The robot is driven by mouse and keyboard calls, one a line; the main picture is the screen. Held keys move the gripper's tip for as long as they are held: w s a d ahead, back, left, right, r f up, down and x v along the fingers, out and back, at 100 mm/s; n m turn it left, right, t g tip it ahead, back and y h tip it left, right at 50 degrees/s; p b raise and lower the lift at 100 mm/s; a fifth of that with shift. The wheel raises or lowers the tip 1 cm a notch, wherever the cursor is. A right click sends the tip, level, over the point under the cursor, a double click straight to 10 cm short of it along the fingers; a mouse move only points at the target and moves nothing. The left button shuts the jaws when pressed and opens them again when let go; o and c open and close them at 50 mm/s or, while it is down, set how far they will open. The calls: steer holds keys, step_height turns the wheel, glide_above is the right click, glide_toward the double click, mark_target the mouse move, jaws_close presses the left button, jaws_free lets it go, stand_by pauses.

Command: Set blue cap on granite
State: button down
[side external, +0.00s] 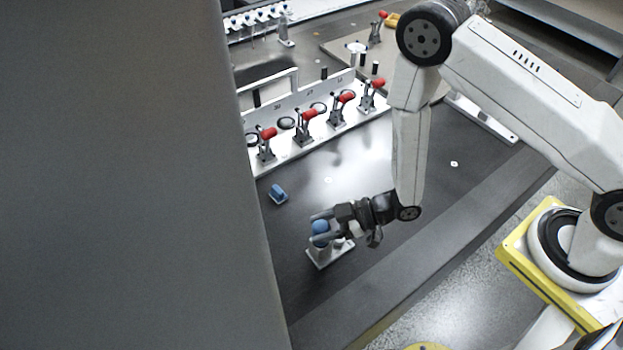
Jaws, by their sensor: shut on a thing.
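My gripper (322,228) is low over the dark granite surface (300,222), with its jaws pointing left. It is shut on a rounded blue cap (320,226). The cap is at the top of a small grey stand with a flat plate (321,257). I cannot tell whether the cap is seated on the stand or just above it. The jaws partly hide the cap and the stand.
A small blue block-like piece (278,193) lies on the granite to the upper left. A white fixture rail (316,148) with several red-handled clamps (308,114) stands behind. A large grey column (115,175) blocks the left side. Granite right of the gripper is clear.

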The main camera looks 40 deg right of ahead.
steer(key=shift+f, duration=0.2)
steer(key=shift+c, duration=0.7)
jaws_free()
steer(key=v, duration=0.7)
steer(key=shift+d, duration=0.4)
steer(key=shift+r, duration=0.1)
